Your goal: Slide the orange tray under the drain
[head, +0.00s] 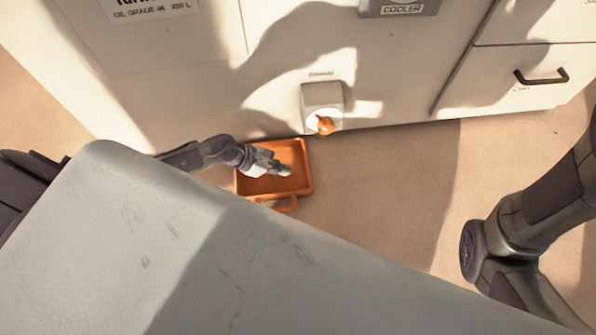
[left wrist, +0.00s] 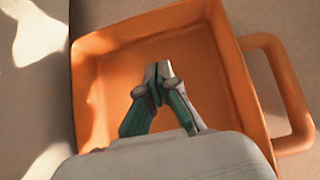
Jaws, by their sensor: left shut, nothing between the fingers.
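The orange tray (head: 306,178) lies on the floor against the foot of the pale cabinet, its loop handle (head: 286,205) pointing away from the cabinet. The drain (head: 323,95) is a grey box with an orange knob low on the cabinet front, up and to the right of the tray. My left gripper (head: 285,171) is over the inside of the tray, shut and empty. In the left wrist view the shut fingertips (left wrist: 158,70) show over the tray's floor, with the tray's handle (left wrist: 290,90) at the right. My right gripper is not in view.
A large grey surface (head: 200,250) fills the lower left in front of the tray. The cabinet (head: 200,100) bounds the far side, with a drawer (head: 540,75) at the right. Floor (head: 390,190) to the right of the tray is clear.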

